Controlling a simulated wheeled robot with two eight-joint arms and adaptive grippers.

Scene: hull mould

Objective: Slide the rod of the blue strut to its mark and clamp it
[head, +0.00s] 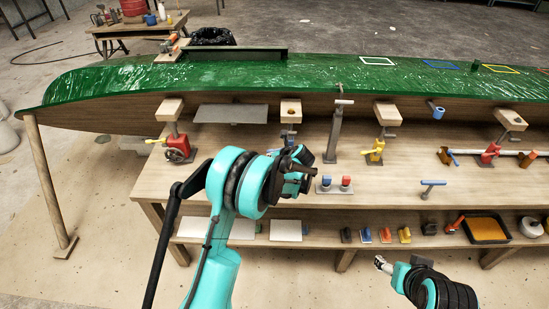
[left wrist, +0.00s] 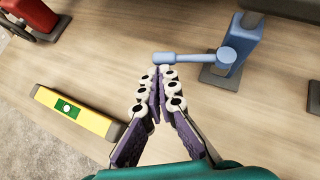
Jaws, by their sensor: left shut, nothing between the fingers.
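The blue strut stands under the hull; its wooden pad (head: 291,107) shows in the head view, while my left gripper hides most of its blue body. In the left wrist view the blue body (left wrist: 240,42) is at upper right, with a blue clamp lever (left wrist: 192,59) pointing left. My left gripper (head: 312,173) is shut and empty. In the wrist view its fingertips (left wrist: 161,70) are right by the lever's free end; I cannot tell whether they touch. The rod's mark is not visible. My right gripper (head: 381,263) is low, before the bench; its fingers are too small to judge.
The green hull (head: 150,80) rests above the bench. A red strut (head: 177,148) stands left, a grey post (head: 337,130) and yellow strut (head: 376,150) right.

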